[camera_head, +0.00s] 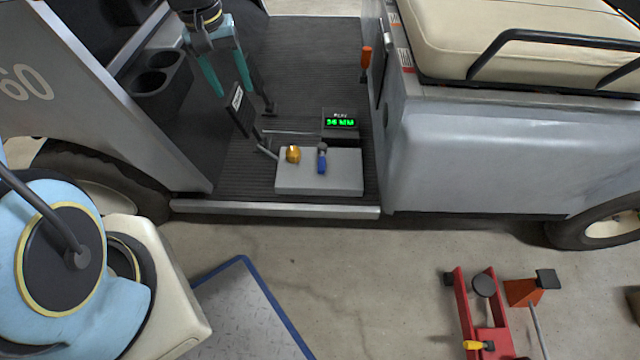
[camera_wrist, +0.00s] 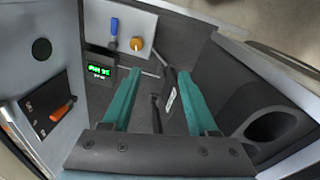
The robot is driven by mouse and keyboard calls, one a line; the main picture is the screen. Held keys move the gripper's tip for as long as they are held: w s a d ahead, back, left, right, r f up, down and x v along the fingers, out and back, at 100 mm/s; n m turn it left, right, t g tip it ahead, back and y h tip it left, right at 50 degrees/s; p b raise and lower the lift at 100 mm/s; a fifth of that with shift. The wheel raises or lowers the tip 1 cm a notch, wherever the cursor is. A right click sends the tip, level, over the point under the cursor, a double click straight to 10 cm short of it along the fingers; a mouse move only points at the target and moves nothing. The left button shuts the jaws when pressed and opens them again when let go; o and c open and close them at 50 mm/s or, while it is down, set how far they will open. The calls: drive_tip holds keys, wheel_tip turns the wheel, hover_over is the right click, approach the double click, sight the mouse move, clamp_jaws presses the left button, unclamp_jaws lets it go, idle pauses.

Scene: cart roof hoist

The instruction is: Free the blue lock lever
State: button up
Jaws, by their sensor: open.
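The blue lock lever (camera_head: 322,163) stands on a light grey box (camera_head: 320,187) on the cart's floor. It also shows in the wrist view (camera_wrist: 113,30), at the top left beyond my fingertips. A round orange-yellow knob (camera_head: 293,154) is on the same box, just left of the lever in the head view and right of it in the wrist view (camera_wrist: 137,43). My gripper (camera_head: 238,92) is above the floor, up and left of the box in the head view. In the wrist view its two teal fingers (camera_wrist: 158,72) are spread and empty, apart from the lever.
A dark box with a green lit display (camera_head: 341,122) stands behind the grey box. A black pedal-like part with a label (camera_head: 238,105) shows near my fingertips. An orange-handled lever (camera_head: 366,60) is on the seat side. Cup holders (camera_head: 152,72) are at left. A red jack (camera_head: 480,310) stands outside.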

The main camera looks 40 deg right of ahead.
drive_tip(key=s+d+f+m+b, duration=0.1)
drive_tip(key=s+d+f+b, duration=0.2)
drive_tip(key=d+f+b, duration=0.5)
drive_tip(key=m+g+b, duration=0.1)
drive_tip(key=b, duration=0.1)
approach(320, 165)
drive_tip(key=f+b, duration=0.1)
drive_tip(key=f, duration=0.2)
drive_tip(key=f+b, duration=0.1)
drive_tip(key=f, duration=0.2)
drive_tip(key=s+d+f+b, duration=0.1)
drive_tip(key=f, duration=0.2)
drive_tip(key=shift+r, duration=0.1)
clamp_jaws()
drive_tip(key=shift+w, duration=0.1)
